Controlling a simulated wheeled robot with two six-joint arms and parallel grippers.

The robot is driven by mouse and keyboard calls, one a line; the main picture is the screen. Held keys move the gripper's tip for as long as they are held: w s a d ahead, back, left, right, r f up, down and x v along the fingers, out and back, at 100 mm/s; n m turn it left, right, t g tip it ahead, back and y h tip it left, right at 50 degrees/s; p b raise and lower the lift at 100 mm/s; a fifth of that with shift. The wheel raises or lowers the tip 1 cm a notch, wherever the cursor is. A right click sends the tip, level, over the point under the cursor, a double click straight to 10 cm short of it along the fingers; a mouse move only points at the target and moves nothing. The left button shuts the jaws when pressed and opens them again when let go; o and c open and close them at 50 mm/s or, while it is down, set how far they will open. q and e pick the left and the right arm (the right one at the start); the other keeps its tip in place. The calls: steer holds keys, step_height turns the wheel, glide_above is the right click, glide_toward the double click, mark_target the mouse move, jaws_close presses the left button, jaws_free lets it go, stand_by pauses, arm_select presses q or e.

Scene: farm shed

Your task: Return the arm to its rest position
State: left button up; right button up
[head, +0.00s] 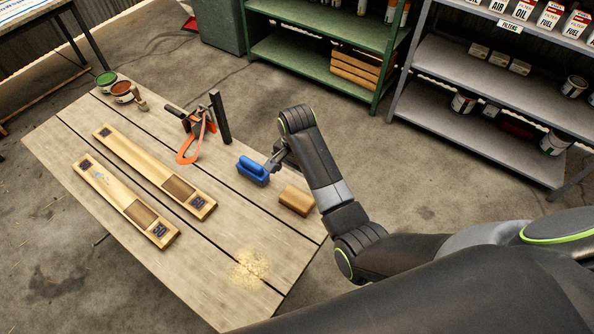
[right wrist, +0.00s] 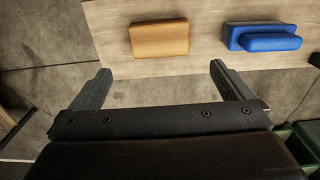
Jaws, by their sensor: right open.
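My right arm comes in from the right in the head view and reaches to the table's right edge. My right gripper (head: 273,160) shows there beside a blue brush-like block (head: 252,171), partly hidden by the arm. In the right wrist view my right gripper (right wrist: 161,85) is open, its two fingers apart with nothing between them. The tan block (right wrist: 159,39) and the blue block (right wrist: 264,37) lie on the table beyond the fingertips, apart from them. My left gripper is not in view.
A green shelf (head: 330,28) and a grey shelf (head: 470,92) stand behind. Concrete floor lies between.

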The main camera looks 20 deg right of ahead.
steer(key=shift+r, duration=0.5)
